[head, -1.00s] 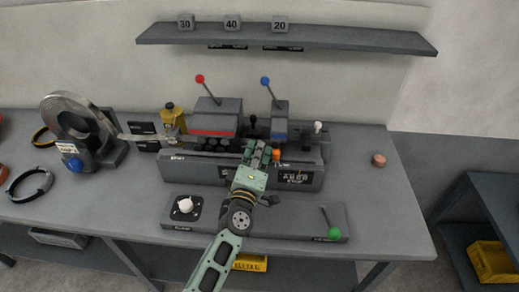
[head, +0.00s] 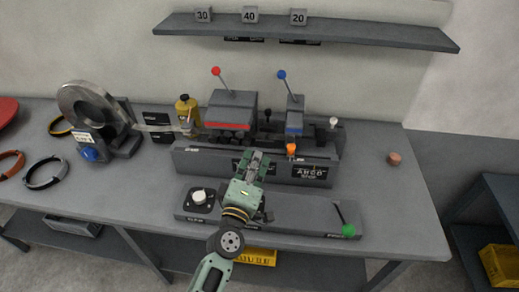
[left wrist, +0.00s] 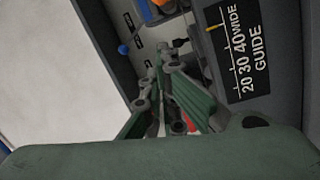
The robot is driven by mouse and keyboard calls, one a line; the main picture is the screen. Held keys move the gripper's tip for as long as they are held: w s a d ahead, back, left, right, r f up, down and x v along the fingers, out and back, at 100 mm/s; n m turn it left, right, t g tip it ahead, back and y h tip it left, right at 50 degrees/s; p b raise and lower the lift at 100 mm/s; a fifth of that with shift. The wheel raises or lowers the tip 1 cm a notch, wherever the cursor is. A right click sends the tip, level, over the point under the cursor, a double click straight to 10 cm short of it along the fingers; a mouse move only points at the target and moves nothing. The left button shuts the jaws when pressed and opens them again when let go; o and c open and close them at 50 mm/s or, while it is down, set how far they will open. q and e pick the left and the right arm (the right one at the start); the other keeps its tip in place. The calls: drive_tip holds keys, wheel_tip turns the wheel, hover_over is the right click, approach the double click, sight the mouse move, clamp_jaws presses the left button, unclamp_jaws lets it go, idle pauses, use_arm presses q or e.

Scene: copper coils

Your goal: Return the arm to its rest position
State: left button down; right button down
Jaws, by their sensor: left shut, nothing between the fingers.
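My left arm reaches up from the bottom of the head view. Its green gripper (head: 258,160) is shut and empty, in front of the dark machine block (head: 212,160) on the bench. It overlaps part of a label there, left of the orange knob (head: 291,149). In the left wrist view the closed fingers (left wrist: 160,75) point toward the machine, with the label reading 20 30 40 WIDE GUIDE (left wrist: 240,50) to their right. Whether the fingers touch the block cannot be told. My right gripper is not in view.
A control panel (head: 285,215) with a white knob (head: 199,196) and a green-tipped lever (head: 348,230) lies under the arm. Red (head: 216,72) and blue (head: 281,75) levers stand behind. A coil (head: 88,108) stands at left. The bench's right end is mostly clear.

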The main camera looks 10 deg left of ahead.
use_arm(q)
drive_tip(key=s+f+m+g+h, duration=0.1)
drive_tip(key=s+m, duration=0.1)
drive_tip(key=s+d+f+m+g+h, duration=0.1)
drive_tip(key=s+f+m+g, duration=0.1)
drive_tip(key=s+m, duration=0.1)
drive_tip(key=s+f+m+g+h, duration=0.1)
drive_tip(key=s+m+g, duration=0.1)
drive_tip(key=s+m, duration=0.1)
drive_tip(key=shift+d+f+h, duration=0.25)
drive_tip(key=shift+f+h, duration=0.15)
drive_tip(key=s+a+f+m+g+y, duration=0.4)
drive_tip(key=s+a, duration=0.4)
drive_tip(key=s, duration=0.4)
drive_tip(key=s+a+f+m+g+y, duration=0.3)
drive_tip(key=s+a+f+g, duration=0.3)
drive_tip(key=s+a, duration=0.45)
drive_tip(key=s+d+f+g+b, duration=0.1)
drive_tip(key=s+f, duration=0.1)
drive_tip(key=f, duration=1.2)
drive_tip(key=s+d+f+g+b, duration=0.1)
drive_tip(key=f, duration=1.3)
drive_tip(key=s+a+f+b, duration=0.1)
drive_tip(key=s+a+f, duration=0.1)
drive_tip(key=s+f, duration=1.5)
drive_tip(key=shift+a+g+b, duration=0.35)
drive_tip(key=shift+g, duration=0.05)
